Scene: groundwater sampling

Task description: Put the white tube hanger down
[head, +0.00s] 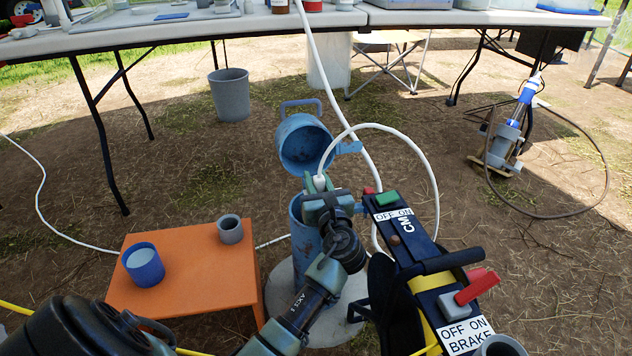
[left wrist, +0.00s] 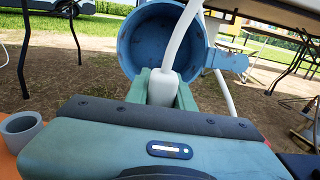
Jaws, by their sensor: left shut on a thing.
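The white tube hanger (head: 320,182) is held in my left gripper (head: 322,194), right over the blue well pipe (head: 303,232). In the left wrist view the hanger (left wrist: 162,87) stands upright between the two green fingers (left wrist: 161,92), which are shut on it. A white tube runs up from it and loops to the right. The open blue well lid (head: 305,146) is tilted back behind the gripper. The pipe's mouth is largely hidden by my gripper, so I cannot tell whether the hanger touches it. My right gripper is not in view.
An orange low table (head: 185,285) at left holds a blue cup (head: 143,268) and a grey cup (head: 230,230). A reel box (head: 400,225) with labelled switches stands close at right. A grey bucket (head: 229,95) and a long table (head: 180,28) are behind. Cables cross the ground.

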